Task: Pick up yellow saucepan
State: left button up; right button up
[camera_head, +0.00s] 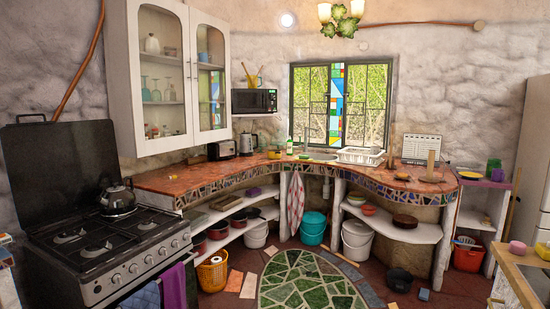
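I cannot pick out a yellow saucepan with certainty. A small yellow item (274,154) sits on the mosaic counter (230,174) near the window; it is too small to tell its kind. A yellow bowl-like item (542,251) stands on the wooden table (520,280) at the lower right, partly cut off by the picture's edge. Neither of my grippers shows in the head view.
A stove (110,250) with a kettle (118,200) stands at the left. Shelves under the counter hold several pots and buckets. A yellow basket (212,271) and a black pot (399,280) stand on the floor. The green mosaic floor (308,283) in front is open.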

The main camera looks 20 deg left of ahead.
aim_at(273, 154)
jog(key=i+u, duration=0.2)
jog(key=u, duration=0.2)
jog(key=i, duration=2.45)
jog(key=i+j, duration=0.1)
jog(key=i, duration=2.3)
jog(key=i+j+z, duration=0.1)
